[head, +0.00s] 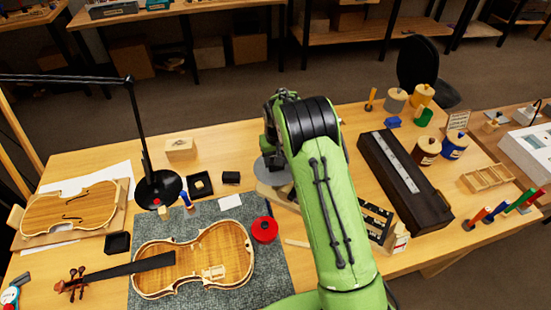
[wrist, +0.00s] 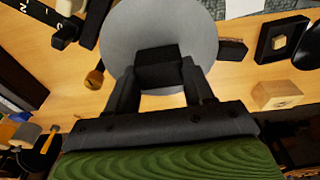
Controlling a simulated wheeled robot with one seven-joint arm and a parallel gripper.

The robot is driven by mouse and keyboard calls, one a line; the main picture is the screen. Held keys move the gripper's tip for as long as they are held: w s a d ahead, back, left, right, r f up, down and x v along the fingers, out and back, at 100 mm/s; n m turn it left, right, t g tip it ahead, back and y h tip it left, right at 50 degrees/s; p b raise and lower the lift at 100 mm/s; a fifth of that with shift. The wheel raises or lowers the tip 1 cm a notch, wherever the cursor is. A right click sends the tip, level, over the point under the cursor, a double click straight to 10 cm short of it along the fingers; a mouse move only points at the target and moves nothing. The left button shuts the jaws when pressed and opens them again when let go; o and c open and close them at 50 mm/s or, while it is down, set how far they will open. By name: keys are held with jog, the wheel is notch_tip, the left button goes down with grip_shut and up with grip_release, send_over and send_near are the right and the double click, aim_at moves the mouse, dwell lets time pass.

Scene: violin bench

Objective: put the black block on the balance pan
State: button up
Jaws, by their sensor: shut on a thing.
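A black block (wrist: 158,70) is between the two fingers of my gripper (wrist: 160,78), which is shut on it, in the wrist view. Behind the block is the round grey balance pan (wrist: 125,38); the block overlaps it in the picture. I cannot tell whether the block touches the pan.
Another small dark block (head: 231,178) lies left of the pan, near a black tray (head: 190,190) and a wooden block (head: 180,149). A red round tin (head: 265,230) and a violin body (head: 185,280) are in front. A long black case (head: 405,180) lies to the right.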

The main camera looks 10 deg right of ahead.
jog(key=shift+f, duration=0.1)
jog(key=o, duration=0.6)
jog(key=shift+f, duration=0.1)
jog(key=o, duration=0.4)
jog(key=shift+o, duration=0.2)
